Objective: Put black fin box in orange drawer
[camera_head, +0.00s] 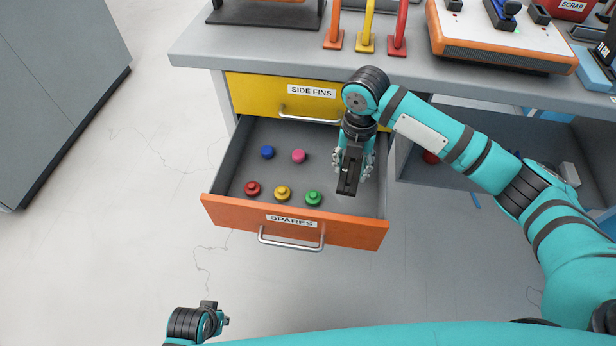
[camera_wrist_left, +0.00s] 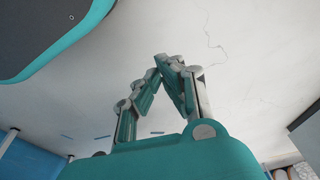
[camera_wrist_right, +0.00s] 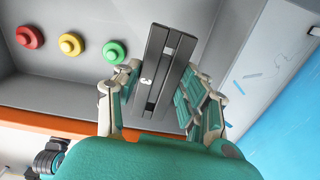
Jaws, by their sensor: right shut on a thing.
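The orange drawer (camera_head: 222,212), labelled SPARES, is pulled open below the yellow drawer. Its orange front also shows in the right wrist view (camera_wrist_right: 50,123). My right gripper (camera_head: 354,165) points down over the drawer's right part, shut on the black fin box (camera_head: 347,182). In the right wrist view the slotted black box (camera_wrist_right: 164,72) sits between the fingers (camera_wrist_right: 160,98). I cannot tell whether it touches the drawer floor. My left gripper (camera_wrist_left: 168,68) is empty, its fingertips together, over bare floor; part of it shows at the head view's bottom (camera_head: 215,318).
Several coloured knobs lie in the drawer, with the green one (camera_head: 313,198) nearest the box. The yellow SIDE FINS drawer (camera_head: 250,94) is shut. The workbench top (camera_head: 215,50) carries upright fins and an orange-edged machine (camera_head: 500,40). Open floor lies left.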

